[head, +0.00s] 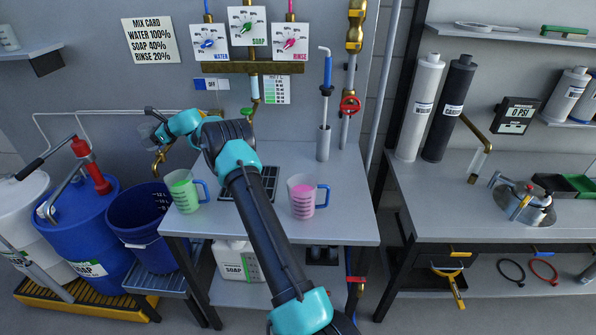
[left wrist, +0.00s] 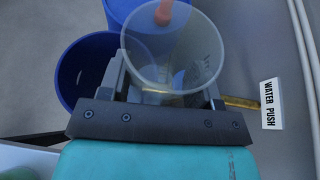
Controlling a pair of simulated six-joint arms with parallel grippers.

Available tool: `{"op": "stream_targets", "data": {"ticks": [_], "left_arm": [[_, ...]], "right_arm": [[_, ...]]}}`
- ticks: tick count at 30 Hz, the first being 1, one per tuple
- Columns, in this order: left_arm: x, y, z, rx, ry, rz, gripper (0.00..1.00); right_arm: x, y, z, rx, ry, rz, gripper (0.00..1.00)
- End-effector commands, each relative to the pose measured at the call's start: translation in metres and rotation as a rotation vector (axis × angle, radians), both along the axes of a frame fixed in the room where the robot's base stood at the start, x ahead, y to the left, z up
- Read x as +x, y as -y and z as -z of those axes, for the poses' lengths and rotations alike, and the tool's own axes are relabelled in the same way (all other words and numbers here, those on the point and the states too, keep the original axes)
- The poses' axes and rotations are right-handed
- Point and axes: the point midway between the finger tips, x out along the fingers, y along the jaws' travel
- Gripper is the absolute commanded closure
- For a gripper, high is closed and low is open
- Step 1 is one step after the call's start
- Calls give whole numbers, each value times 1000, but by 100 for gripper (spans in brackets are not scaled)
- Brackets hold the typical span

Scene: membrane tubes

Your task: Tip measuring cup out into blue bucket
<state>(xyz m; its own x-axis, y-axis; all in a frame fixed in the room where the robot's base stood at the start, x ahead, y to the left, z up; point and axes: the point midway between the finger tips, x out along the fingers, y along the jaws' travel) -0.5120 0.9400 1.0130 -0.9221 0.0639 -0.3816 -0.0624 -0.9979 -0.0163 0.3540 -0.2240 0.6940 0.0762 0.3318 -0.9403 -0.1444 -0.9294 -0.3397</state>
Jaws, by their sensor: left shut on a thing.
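A clear measuring cup (left wrist: 180,60) is between the fingers of my left gripper (left wrist: 162,90), which is shut on it. The wrist view looks into its mouth and shows its see-through walls, with no coloured liquid that I can make out. In the head view my left gripper (head: 161,131) is at the left, above and behind the blue bucket (head: 135,225); the held cup is small and partly hidden there. The bucket stands low, left of the table. It also shows in the left wrist view (left wrist: 70,78), left of the cup and partly covered by it. My right gripper is not in view.
A cup of green liquid (head: 184,192) and a cup of pink liquid (head: 302,197) stand on the table (head: 345,220). A blue drum (head: 78,235) with a red pump stands left of the bucket. A brass spout (head: 158,160) is near the gripper.

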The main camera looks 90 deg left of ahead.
Motion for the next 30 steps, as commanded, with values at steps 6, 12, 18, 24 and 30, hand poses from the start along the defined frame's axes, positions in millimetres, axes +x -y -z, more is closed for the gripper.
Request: {"op": "stream_targets", "data": {"ticks": [6,12,18,24,30], "left_arm": [[0,0,-17,4,-2,1,71],[0,0,-40,2,-1,0,71],[0,0,-50,0,0,0,71],[0,0,-50,0,0,0,71],[6,-1,-57,2,-1,5,71]], "right_arm": [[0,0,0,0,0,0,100],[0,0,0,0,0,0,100],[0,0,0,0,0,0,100],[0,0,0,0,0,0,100],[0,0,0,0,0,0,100]]}}
